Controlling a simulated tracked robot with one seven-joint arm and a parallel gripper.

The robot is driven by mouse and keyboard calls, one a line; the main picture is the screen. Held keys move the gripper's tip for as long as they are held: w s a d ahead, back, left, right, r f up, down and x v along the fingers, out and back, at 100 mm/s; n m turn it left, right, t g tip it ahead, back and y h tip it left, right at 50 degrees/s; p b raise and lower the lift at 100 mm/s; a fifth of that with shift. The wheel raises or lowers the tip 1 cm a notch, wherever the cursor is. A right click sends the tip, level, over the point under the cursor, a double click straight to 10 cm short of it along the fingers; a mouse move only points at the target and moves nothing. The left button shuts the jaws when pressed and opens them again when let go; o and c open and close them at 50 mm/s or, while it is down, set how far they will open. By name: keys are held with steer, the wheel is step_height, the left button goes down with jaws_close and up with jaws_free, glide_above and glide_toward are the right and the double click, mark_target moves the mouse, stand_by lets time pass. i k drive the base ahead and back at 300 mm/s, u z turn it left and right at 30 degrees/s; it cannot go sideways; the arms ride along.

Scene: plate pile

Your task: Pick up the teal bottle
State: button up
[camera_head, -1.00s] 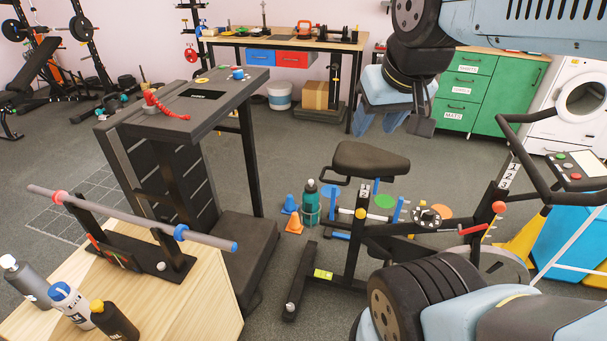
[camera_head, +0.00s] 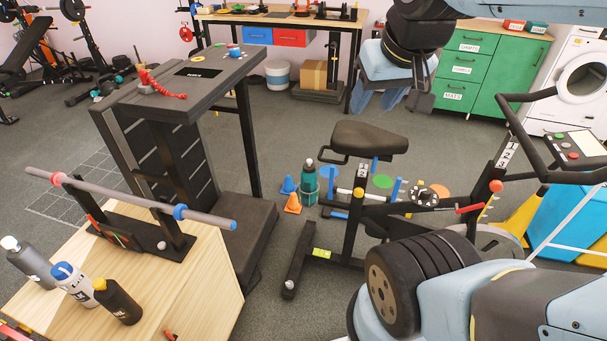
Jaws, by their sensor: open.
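The teal bottle (camera_head: 309,183) stands upright with a dark cap, low beside the exercise bike, left of its seat. A ring-like holder appears to surround it; its base is partly hard to make out. My gripper (camera_head: 393,103) hangs at the upper right, above and right of the bike seat, with its fingers pointing down. It is open, empty and well apart from the bottle.
The exercise bike's seat (camera_head: 369,138) and frame stand right of the bottle. Blue and orange cones (camera_head: 292,203) are just left of it.

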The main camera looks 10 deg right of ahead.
mark_target(309, 176)
steer(key=k, duration=1.3)
steer(key=u, duration=0.6)
steer(key=i, duration=1.55)
steer(key=u, duration=0.05)
